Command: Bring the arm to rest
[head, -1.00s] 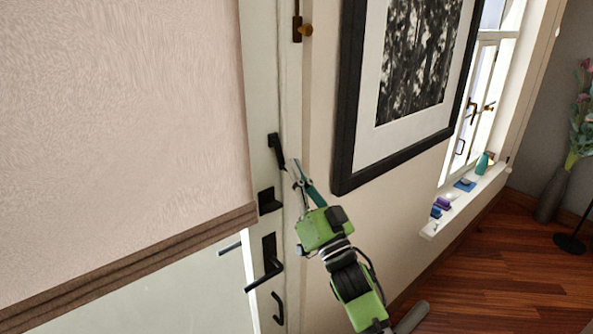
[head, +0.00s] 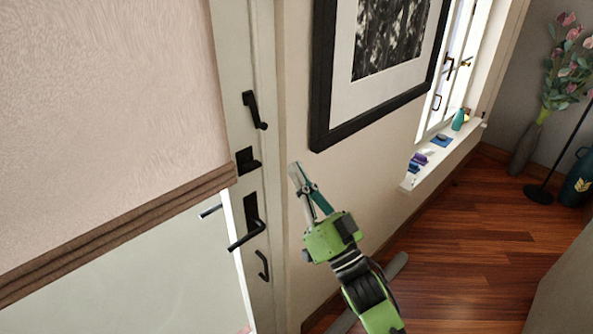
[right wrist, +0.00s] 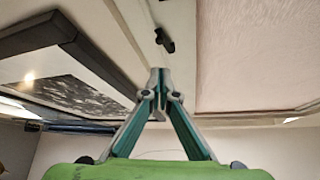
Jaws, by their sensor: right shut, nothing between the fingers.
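My right gripper (head: 295,170) is on the green arm that comes up from the bottom of the head view. It is in front of the wall strip between the door and the framed picture, apart from the door hardware. In the right wrist view its teal and grey fingers (right wrist: 159,75) meet at the tips, shut with nothing between them. The left gripper is not in view.
A white door (head: 190,270) with a black lever handle (head: 247,235) and a black latch (head: 254,110) stands on the left, partly behind a pink blind (head: 100,110). A framed picture (head: 322,90) hangs on the wall. A windowsill (head: 440,160) holds small items. Wooden floor (head: 460,250) lies right.

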